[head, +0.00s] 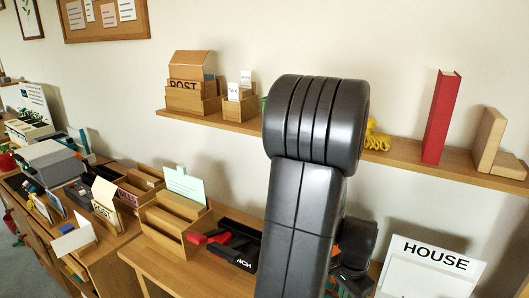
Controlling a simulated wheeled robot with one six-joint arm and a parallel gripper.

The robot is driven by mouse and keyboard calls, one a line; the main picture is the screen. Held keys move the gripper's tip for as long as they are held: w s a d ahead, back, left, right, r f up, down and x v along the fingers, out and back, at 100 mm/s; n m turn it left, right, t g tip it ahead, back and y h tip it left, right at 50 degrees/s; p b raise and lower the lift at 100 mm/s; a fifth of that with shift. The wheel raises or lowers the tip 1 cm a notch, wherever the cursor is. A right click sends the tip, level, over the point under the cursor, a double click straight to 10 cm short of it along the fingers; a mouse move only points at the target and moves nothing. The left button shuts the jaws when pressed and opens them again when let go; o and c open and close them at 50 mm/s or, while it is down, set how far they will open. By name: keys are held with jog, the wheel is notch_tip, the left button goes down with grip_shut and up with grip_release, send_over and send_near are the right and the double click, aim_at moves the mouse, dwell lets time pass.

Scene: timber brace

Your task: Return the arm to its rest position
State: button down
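My arm (305,180) rises through the middle of the head view as a thick dark grey link with a ribbed, rounded joint at its top. The joint overlaps the wall shelf in the picture. A smaller dark part of my arm (355,240) shows just right of the link, low over the table. The fingers of my gripper cannot be made out there, and the large link hides much of that area. Whether anything is held cannot be seen.
A wall shelf (400,158) carries boxes, a red upright block (440,117) and a wooden bookend (488,140). Below are a wooden organiser (172,222), a black tray (243,252) with red-handled items, and a white HOUSE sign (428,270). A cluttered desk stands left.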

jog(key=shift+f+b, duration=1.5)
jog(key=shift+f, duration=0.85)
jog(key=shift+s+r, duration=0.1)
